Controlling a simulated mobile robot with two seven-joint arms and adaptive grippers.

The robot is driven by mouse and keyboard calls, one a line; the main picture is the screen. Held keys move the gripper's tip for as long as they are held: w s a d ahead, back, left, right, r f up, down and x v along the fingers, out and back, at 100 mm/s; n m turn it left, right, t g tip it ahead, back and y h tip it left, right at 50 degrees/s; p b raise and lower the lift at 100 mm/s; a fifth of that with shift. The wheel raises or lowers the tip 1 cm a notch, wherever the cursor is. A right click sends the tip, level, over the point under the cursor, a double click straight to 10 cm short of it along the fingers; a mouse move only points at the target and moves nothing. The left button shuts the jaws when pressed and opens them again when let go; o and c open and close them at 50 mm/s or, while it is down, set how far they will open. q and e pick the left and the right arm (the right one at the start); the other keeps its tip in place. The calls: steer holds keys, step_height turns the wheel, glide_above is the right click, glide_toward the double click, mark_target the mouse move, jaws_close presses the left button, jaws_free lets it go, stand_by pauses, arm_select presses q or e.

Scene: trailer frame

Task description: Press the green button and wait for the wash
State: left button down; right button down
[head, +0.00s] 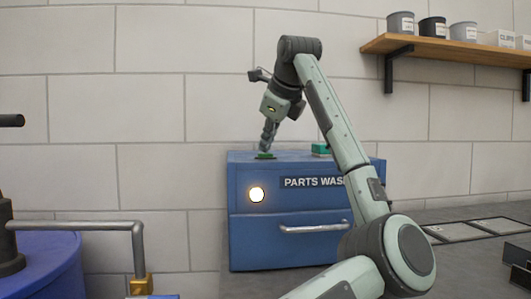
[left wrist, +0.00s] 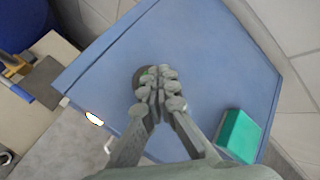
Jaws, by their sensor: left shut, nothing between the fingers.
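The blue parts washer (head: 262,235) stands against the wall, with a "PARTS WASH…" label partly hidden by my arm. The green button (head: 265,156) is on its top, near the left. My left gripper (head: 267,147) points down with shut, empty fingers, its tips at the button; they appear to touch it. In the left wrist view the shut fingers (left wrist: 158,88) cover most of the button (left wrist: 146,75). How far the button is pressed I cannot tell. A round lamp (head: 257,194) on the washer's front glows bright whitish-yellow. My right gripper is out of view.
A green block (head: 320,149) lies on the washer's top, right of the button. The front handle (head: 314,228) is below the label. A blue drum (head: 45,268) with a pipe stands at left. A wooden shelf (head: 450,50) with cans is at upper right.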

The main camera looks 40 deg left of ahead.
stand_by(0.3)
arm_select(q)
steer(key=shift+w+r+p, duration=0.1)
steer(key=shift+r+p, duration=0.75)
steer(key=shift+p, duration=0.05)
steer(key=shift+r, duration=0.15)
step_height(320, 180, up, 5)
steer(key=p, duration=0.4)
stand_by(0.3)
